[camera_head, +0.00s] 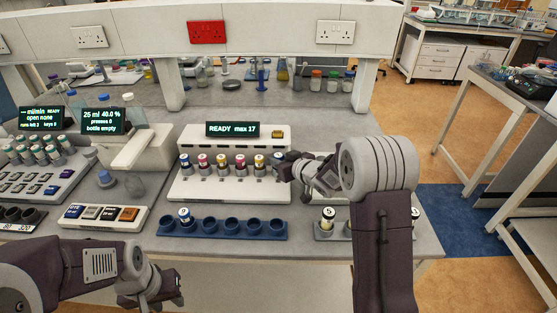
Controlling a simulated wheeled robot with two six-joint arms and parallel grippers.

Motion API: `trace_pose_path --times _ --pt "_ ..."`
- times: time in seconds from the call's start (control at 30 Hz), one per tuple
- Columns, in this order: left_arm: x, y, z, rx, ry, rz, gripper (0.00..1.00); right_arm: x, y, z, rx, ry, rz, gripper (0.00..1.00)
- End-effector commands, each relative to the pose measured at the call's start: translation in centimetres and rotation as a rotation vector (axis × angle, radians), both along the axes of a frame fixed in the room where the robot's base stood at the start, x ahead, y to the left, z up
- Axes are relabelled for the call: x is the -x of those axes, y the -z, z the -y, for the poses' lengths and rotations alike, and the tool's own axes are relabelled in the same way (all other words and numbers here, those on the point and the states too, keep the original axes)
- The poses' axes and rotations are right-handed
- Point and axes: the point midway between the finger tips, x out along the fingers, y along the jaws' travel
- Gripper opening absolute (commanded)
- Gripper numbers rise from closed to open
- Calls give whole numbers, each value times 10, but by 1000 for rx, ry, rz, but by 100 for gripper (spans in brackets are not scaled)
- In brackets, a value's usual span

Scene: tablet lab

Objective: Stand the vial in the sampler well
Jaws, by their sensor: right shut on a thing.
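My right gripper (283,166) reaches in from the right to the right end of the white machine (222,189) with the "READY max 17" display. It is shut on a vial (277,158), of which only a small part with a dark blue band shows at the fingertips. Several vials with coloured bands stand in a row along the machine, left of the gripper. The gripper hides the spot under its vial, so I cannot tell whether the vial is in a well. My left gripper (172,292) is low at the left, away from the machine; its fingers are unclear.
A dispenser (143,150) and trays stand at the left.

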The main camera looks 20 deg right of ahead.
Motion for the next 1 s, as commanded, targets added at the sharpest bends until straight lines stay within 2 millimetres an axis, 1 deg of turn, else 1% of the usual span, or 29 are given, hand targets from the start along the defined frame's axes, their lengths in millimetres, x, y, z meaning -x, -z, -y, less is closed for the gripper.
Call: trace_pose_path --times 0.33,0.93,0.97,1.0 --pt "0 0 0 0 0 0 36 0 0 0 0 0 0 0" --pt "0 9 0 0 0 0 36 0 12 0 0 0 0 0" --pt "0 8 0 0 0 0 36 0 11 0 0 0 0 35" --pt "0 8 0 0 0 0 36 0 11 0 0 0 0 46"
